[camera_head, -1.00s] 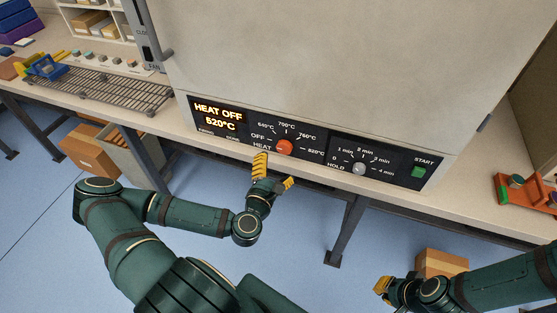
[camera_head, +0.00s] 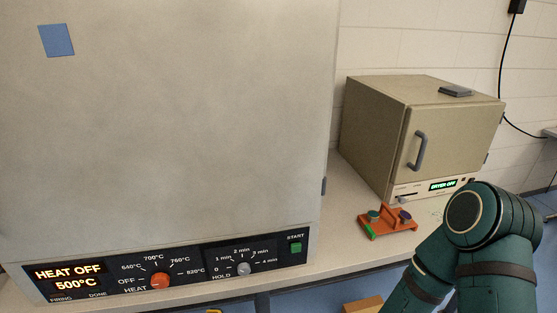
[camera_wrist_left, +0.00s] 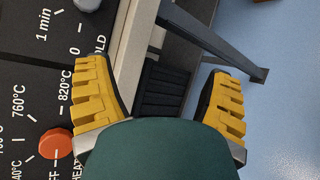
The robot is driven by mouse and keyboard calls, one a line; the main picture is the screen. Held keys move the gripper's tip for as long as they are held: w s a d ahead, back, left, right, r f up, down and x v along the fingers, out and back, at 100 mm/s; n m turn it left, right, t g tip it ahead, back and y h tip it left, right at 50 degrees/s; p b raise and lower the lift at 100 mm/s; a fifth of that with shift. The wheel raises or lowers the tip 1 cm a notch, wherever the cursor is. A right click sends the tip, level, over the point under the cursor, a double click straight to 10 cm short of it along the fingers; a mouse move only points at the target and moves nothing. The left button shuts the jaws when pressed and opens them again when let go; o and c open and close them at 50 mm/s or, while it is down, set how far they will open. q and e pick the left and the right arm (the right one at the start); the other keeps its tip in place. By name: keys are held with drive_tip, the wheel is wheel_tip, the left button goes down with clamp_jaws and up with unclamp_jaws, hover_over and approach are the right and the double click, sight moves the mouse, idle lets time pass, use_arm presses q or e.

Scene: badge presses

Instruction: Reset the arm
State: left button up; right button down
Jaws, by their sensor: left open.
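My left gripper (camera_wrist_left: 160,88) is open in the left wrist view, with two yellow ribbed fingers apart and nothing between them. It is close to the kiln's front panel (camera_wrist_left: 40,90), beside the orange heat knob (camera_wrist_left: 56,143). The orange knob (camera_head: 160,280) shows there too.
A grey hold knob (camera_head: 243,268) and a green START button (camera_head: 295,247) are on the same panel. A beige dryer (camera_head: 415,135) reading DRYER OFF stands farther right. A bench leg (camera_wrist_left: 210,40) shows near the left gripper.

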use_arm(q)
drive_tip(key=s+d+f+m+g, duration=0.2)
drive_tip(key=s+m+g, duration=0.2)
drive_tip(key=m, duration=0.4)
drive_tip(key=s+d+f+m+g+y, duration=0.1)
drive_tip(key=s+d+f+m+g, duration=0.1)
drive_tip(key=s+m+g, duration=0.3)
drive_tip(key=shift+d+f+m+g, duration=0.45)
drive_tip(key=shift+m+g, duration=0.75)
drive_tip(key=shift+m, duration=0.8)
drive_tip(key=shift+w+a, duration=0.1)
